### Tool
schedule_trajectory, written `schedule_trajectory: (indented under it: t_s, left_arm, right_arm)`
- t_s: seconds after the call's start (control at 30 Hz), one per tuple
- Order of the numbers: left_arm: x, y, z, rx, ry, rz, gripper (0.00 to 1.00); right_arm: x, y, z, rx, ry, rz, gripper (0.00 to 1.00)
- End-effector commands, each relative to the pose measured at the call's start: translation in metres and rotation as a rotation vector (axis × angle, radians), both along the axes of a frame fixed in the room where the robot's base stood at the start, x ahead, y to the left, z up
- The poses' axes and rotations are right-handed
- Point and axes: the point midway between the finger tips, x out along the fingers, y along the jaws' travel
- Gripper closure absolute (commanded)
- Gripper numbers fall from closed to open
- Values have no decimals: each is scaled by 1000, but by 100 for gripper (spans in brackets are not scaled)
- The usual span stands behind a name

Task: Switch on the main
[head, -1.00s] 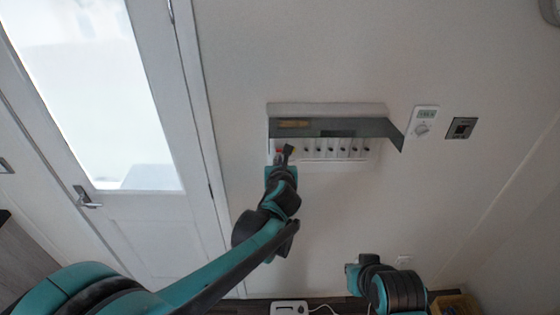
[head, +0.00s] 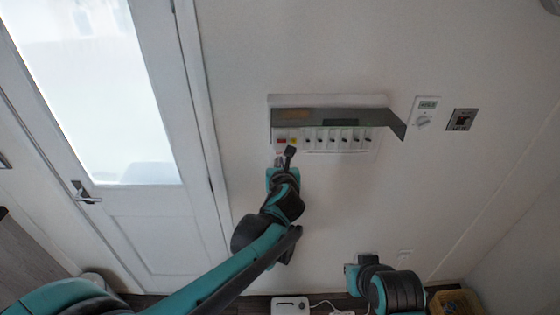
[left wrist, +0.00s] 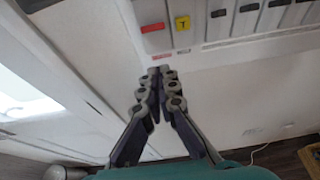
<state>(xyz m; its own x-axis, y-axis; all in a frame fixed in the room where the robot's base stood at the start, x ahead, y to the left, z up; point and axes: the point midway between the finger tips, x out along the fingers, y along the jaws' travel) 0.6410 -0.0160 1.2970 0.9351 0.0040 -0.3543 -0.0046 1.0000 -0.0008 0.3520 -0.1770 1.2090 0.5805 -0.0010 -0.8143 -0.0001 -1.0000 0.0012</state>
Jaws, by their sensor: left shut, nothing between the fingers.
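The main switch is taken to be the red one (head: 281,140) at the left end of the switch row in the white fuse box (head: 328,99). It also shows in the left wrist view as a red block (left wrist: 153,28). A yellow button marked T (left wrist: 182,23) is just right of it. My left gripper (head: 289,152) is shut and empty, just below the red and yellow pieces. In the left wrist view its fingertips (left wrist: 158,72) are together below the row, apart from the red block. My right arm is at the lower right; its finger state is unclear.
A raised dark cover (head: 340,117) juts out above the switches. Several dark-levered breakers (head: 333,140) continue to the right. A thermostat (head: 425,112) and a square socket plate (head: 462,119) are further right. A white door (head: 160,230) is at the left.

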Motion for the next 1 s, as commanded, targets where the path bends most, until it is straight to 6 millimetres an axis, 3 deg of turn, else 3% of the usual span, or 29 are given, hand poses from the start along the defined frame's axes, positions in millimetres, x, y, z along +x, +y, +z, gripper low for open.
schedule_trajectory:
  t_s: [0.1,0.4,1.0]
  left_arm:
    - [-21,0,27,0,1,-1,100]
    - [-51,0,61,0,1,0,100]
    - [-56,1,64,-6,2,4,100]
  right_arm:
    - [1,0,11,0,-1,0,100]
    - [1,0,17,0,-1,0,100]
    - [1,0,16,0,-1,0,100]
